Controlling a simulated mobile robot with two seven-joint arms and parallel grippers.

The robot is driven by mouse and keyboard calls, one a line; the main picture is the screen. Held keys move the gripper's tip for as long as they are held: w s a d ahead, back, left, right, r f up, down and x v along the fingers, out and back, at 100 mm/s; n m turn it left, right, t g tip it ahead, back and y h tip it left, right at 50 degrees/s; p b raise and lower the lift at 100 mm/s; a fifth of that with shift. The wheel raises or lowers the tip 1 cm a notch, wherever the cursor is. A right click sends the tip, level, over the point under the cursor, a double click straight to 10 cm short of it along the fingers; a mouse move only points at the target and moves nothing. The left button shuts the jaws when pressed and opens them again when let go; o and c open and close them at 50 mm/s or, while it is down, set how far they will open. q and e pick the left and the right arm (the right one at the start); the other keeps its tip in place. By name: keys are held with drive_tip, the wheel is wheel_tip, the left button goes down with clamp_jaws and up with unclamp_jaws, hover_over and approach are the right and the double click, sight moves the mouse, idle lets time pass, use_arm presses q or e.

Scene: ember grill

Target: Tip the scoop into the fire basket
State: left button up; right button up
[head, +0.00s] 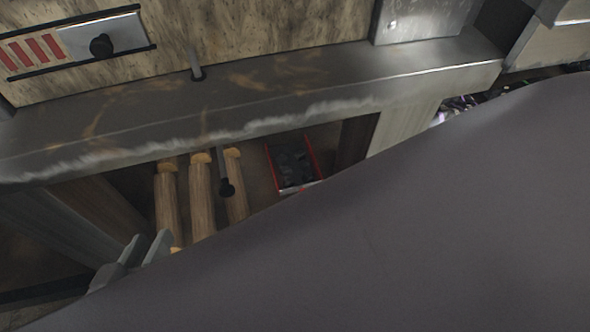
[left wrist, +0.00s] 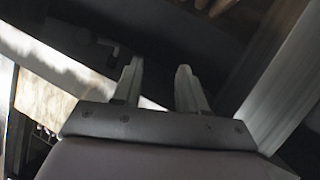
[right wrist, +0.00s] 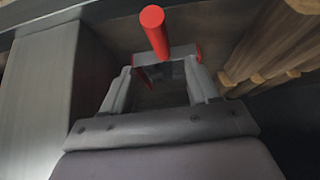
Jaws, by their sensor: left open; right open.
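The scoop, a red-edged pan (head: 314,155) holding dark lumps, lies on the shelf under the counter in the head view. In the right wrist view its thick red handle (right wrist: 155,30) points towards the camera, just beyond and between the fingertips of my right gripper (right wrist: 160,68). That gripper is open and does not visibly grip the handle. My left gripper (head: 145,248) is at the lower left of the head view, near the logs. In the left wrist view (left wrist: 157,75) its fingers are apart with nothing between them. I cannot make out the fire basket in any view.
Several logs (head: 202,200) lie left of the scoop and also show in the right wrist view (right wrist: 265,45). The counter edge (head: 260,125) overhangs the shelf. A pale upright panel (head: 400,132) stands to the right. My arm hides the lower right of the head view.

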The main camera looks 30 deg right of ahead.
drive_tip(key=shift+s+a+f+b, duration=0.15)
drive_tip(key=shift+f+b, duration=0.2)
drive_tip(key=shift+f, duration=0.2)
drive_tip(key=shift+s+f+b, duration=0.1)
drive_tip(key=shift+f+b, duration=0.25)
drive_tip(key=shift+f, duration=0.15)
drive_tip(key=b+x, duration=0.6)
drive_tip(key=shift+w+r, duration=0.1)
drive_tip(key=shift+w, duration=0.35)
use_arm(q)
drive_tip(key=shift+s+a+m+t+y, duration=0.25)
drive_tip(key=shift+a+m+t, duration=0.2)
drive_tip(key=shift+a+t, duration=0.3)
drive_tip(key=shift+s+a+m+t+y, duration=0.25)
drive_tip(key=shift+a+m+t, duration=0.2)
drive_tip(key=shift+a+t, duration=0.3)
use_arm(e)
drive_tip(key=shift+w+d+f, duration=0.2)
drive_tip(key=shift+w+f, duration=0.1)
drive_tip(key=shift+f, duration=0.2)
drive_tip(key=shift+c, duration=0.3)
